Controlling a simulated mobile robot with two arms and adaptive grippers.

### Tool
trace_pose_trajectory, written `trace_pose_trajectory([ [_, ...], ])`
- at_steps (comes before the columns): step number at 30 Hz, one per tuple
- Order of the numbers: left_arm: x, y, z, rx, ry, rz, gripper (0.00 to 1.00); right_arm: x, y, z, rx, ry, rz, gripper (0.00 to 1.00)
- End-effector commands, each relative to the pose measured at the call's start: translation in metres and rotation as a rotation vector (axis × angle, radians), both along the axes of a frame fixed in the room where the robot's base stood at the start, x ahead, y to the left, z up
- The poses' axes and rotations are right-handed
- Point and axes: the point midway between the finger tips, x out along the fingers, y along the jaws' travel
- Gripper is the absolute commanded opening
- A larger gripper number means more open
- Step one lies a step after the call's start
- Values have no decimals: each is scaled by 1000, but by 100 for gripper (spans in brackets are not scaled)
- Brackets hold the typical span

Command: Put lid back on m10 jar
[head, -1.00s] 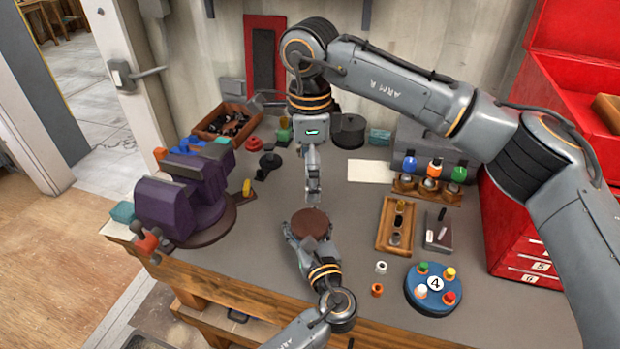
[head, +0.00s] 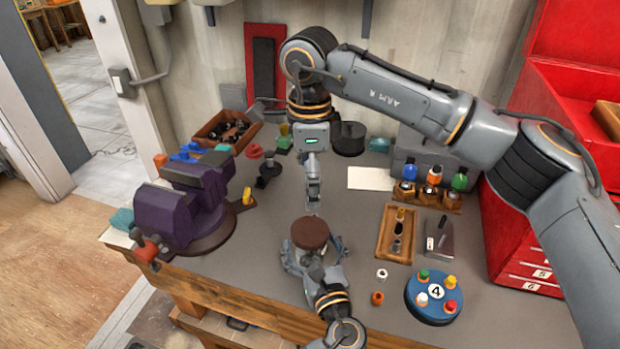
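A jar (head: 311,256) with clear-looking sides stands at the front middle of the bench. A round brown lid (head: 310,233) sits on its top and looks level; whether it is screwed down cannot be told. My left gripper (head: 313,250) is open, with its fingers spread on both sides of the jar, low down; contact cannot be made out. My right gripper (head: 314,203) points down just behind the lid in the picture, apart from it. It shows narrow and edge-on, so its opening is unclear. No M10 label is readable.
A purple vise (head: 180,215) stands at the left. At the right are a wooden tray (head: 381,235), a rack (head: 450,205) of small jars with coloured tops and a blue round stand (head: 420,308).

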Motion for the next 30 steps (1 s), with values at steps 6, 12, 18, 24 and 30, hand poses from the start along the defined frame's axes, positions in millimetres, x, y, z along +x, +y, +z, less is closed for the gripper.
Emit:
trace_pose_trajectory([
  [6,-46,-14,-1,-1,3,-1,88,0,0,0,0,0,0,100],
  [12,-70,-21,-1,0,2,-1,88,0,0,0,0,0,0,100],
  [18,-76,-22,0,0,-1,1,88,0,0,0,0,0,0,100],
  [24,-76,-22,0,0,0,0,88,0,0,0,0,0,0,100],
  [30,-76,-22,0,0,0,0,88,0,0,0,0,0,0,100],
])
